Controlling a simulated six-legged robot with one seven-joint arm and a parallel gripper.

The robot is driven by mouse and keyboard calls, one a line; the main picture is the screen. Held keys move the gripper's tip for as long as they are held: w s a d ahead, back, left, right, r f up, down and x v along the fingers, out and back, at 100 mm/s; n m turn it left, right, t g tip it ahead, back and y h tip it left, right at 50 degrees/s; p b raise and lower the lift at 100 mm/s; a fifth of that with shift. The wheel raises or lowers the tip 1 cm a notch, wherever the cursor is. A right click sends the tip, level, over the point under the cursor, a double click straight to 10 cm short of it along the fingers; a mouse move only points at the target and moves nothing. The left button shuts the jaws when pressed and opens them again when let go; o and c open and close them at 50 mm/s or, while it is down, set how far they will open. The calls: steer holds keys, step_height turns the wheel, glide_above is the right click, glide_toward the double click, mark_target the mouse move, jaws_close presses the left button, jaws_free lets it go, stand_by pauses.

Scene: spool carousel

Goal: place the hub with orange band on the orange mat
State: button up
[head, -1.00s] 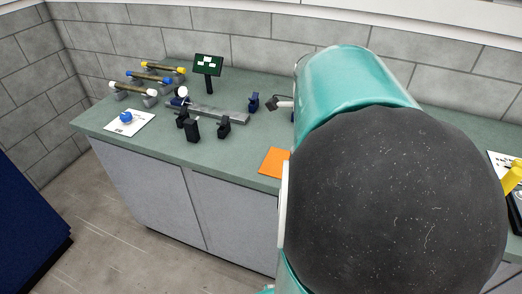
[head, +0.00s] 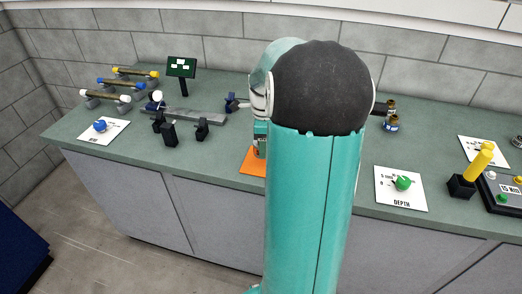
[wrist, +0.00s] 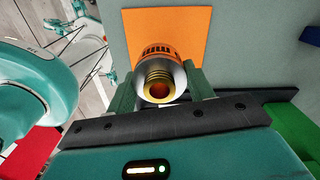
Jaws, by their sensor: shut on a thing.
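My gripper (wrist: 161,88) is shut on the hub with orange band (wrist: 158,80), with a green finger on each side of it. The hub is a grey cylinder with a brass threaded end and an open bore facing the wrist camera; its orange band with dark marks is at the far end. The orange mat (wrist: 190,30) lies beyond the hub in the wrist view. Whether the hub touches the mat cannot be told. In the head view the mat (head: 252,164) shows at the counter's front edge, partly behind my arm, which hides most of my gripper.
Small hubs (head: 391,122) stand on the counter right of my arm. A card with a green knob (head: 403,183) and a yellow lever (head: 477,165) are farther right. Black holders (head: 169,134), a grey rail (head: 198,116) and several spool rods (head: 120,85) stand left.

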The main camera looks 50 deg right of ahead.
steer(key=shift+w+d+f, duration=0.35)
steer(key=shift+w+f, duration=0.25)
steer(key=shift+f, duration=0.15)
steer(key=shift+w+f, duration=0.1)
steer(key=shift+f, duration=1.45)
steer(key=shift+f, duration=0.1)
steer(key=o, duration=1.6)
